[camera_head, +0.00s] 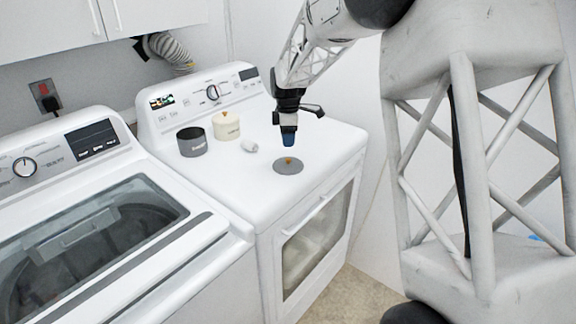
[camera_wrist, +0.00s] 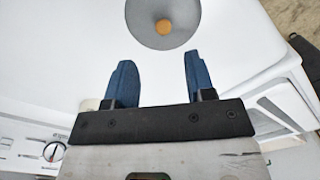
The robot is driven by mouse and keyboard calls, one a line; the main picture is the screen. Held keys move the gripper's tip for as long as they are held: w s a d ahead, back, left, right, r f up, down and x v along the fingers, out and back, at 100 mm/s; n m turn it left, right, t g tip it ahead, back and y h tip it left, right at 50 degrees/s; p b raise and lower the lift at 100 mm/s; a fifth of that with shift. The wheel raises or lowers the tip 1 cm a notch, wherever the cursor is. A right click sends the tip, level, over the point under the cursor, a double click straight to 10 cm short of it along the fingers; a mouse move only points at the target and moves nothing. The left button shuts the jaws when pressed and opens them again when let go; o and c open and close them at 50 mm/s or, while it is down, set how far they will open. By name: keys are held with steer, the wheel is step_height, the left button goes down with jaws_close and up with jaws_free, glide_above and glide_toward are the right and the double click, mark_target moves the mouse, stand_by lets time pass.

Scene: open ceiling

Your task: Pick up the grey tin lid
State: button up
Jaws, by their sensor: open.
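The grey tin lid (camera_head: 288,167) is a flat round disc with a small orange-brown knob, lying on top of the white dryer. In the wrist view the lid (camera_wrist: 162,14) shows at the top, ahead of the fingertips, with its far edge cut off by the frame. My gripper (camera_head: 288,140) points down just above the lid in the head view. In the wrist view my gripper (camera_wrist: 158,75) has its two blue fingers apart, with nothing between them.
A dark grey tin (camera_head: 192,142), a cream tin (camera_head: 227,127) with an orange-brown knob and a small white object (camera_head: 250,147) stand left of the lid. The dryer (camera_head: 225,175) has a raised control panel behind. A washer (camera_head: 90,200) stands at left.

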mark_target(288, 159)
steer(key=shift+f, duration=1.3)
steer(key=shift+s+f, duration=0.2)
steer(key=shift+f, duration=2.4)
steer(key=shift+c, duration=0.2)
jaws_close()
